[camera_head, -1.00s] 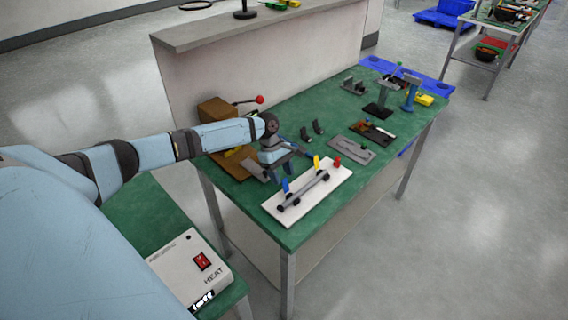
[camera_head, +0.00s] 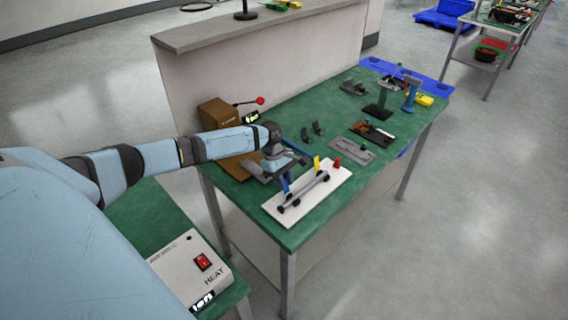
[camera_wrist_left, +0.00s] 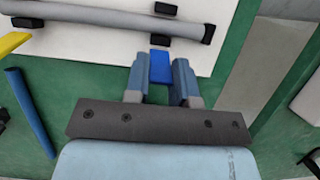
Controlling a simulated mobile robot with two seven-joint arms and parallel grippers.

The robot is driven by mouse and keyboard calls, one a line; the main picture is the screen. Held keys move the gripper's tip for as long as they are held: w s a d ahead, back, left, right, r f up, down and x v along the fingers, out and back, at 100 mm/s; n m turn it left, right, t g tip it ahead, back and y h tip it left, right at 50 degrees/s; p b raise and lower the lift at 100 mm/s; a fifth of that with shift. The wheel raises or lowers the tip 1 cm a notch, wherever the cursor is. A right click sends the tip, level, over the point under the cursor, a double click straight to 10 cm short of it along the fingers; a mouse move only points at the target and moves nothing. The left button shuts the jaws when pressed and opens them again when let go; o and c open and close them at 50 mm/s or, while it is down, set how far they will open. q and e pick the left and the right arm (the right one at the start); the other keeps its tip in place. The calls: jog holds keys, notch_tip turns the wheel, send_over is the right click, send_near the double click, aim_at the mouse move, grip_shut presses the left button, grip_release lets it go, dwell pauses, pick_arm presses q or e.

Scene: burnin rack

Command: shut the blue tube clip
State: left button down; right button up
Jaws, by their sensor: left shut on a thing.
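The blue tube clip (camera_head: 286,187) stands at the near left end of a white board (camera_head: 338,182). A grey tube (camera_head: 305,190) lies along the board in dark holders. My left gripper (camera_head: 284,178) is at the blue clip, its fingers pointing down to it. In the left wrist view the blue clip (camera_wrist_left: 160,66) shows between the two fingers of my left gripper (camera_wrist_left: 161,80), which is shut on it. The clip's lower part and its seat are hard to make out. My right gripper is out of view.
A yellow clip (camera_head: 316,163) and a red clip (camera_head: 337,161) stand farther along the board. A blue rod (camera_wrist_left: 30,110) lies on the green table beside the gripper. A brown box (camera_head: 218,114) with a red-knobbed lever stands behind my left arm. A grey plate (camera_head: 350,150) lies farther right.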

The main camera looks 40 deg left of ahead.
pick_arm(q)
jog(key=y+p, duration=0.1)
jog(key=p, duration=0.2)
jog(key=d+y+p, duration=0.1)
jog(key=p, duration=0.3)
jog(key=r+y+p, duration=0.1)
jog(key=p, duration=0.2)
jog(key=shift+s+d, duration=0.1)
jog(key=shift+d, duration=0.2)
jog(key=shift+d+y+p, duration=0.15)
jog(key=shift+y+p, duration=0.25)
jog(key=shift+p, duration=0.25)
jog(key=shift+d+f+y, duration=0.1)
jog(key=shift+f+y, duration=0.1)
jog(key=shift+y, duration=0.1)
jog(key=shift+d+f+y+p, duration=0.1)
jog(key=shift+d+y+p, duration=0.05)
jog(key=shift+y+p, duration=0.2)
jog(key=shift+d+f+t+y, duration=0.1)
jog(key=shift+d+t+y, duration=0.15)
jog(key=shift+y, duration=0.5)
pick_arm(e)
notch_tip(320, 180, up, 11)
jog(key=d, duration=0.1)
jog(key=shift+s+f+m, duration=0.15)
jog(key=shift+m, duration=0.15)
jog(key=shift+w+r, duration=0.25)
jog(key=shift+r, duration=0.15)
pick_arm(q)
jog(key=shift+f, duration=0.1)
